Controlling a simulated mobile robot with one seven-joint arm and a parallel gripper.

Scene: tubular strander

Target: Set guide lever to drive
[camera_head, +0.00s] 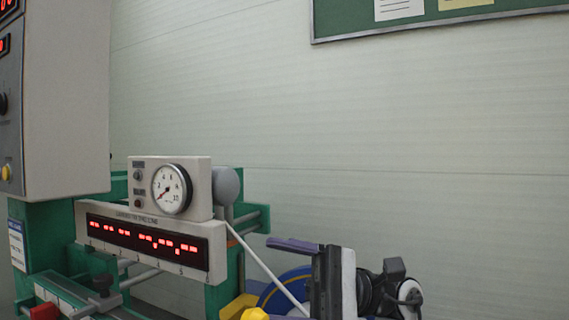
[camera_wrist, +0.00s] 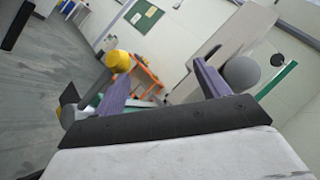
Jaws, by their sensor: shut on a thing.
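My gripper (camera_wrist: 163,75) shows in the wrist view with its two purple fingers standing apart. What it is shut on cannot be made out. A yellow knob (camera_wrist: 118,62) is by the left fingertip, and a grey ball (camera_wrist: 241,74) is just outside the right finger. In the head view my gripper is low, right of the machine; one purple finger (camera_head: 290,245) points left toward the grey ball knob (camera_head: 226,185), apart from it. The yellow knob (camera_head: 255,314) is at the bottom edge. Which knob belongs to the guide lever, and the lever's setting, cannot be told.
A round gauge (camera_head: 171,189) sits above a panel with red digits (camera_head: 147,241) on the green frame. A grey cabinet (camera_head: 60,100) stands at left. A pale slanted rod (camera_head: 265,265) runs close to my gripper. The wall behind is bare below a green board (camera_head: 350,22).

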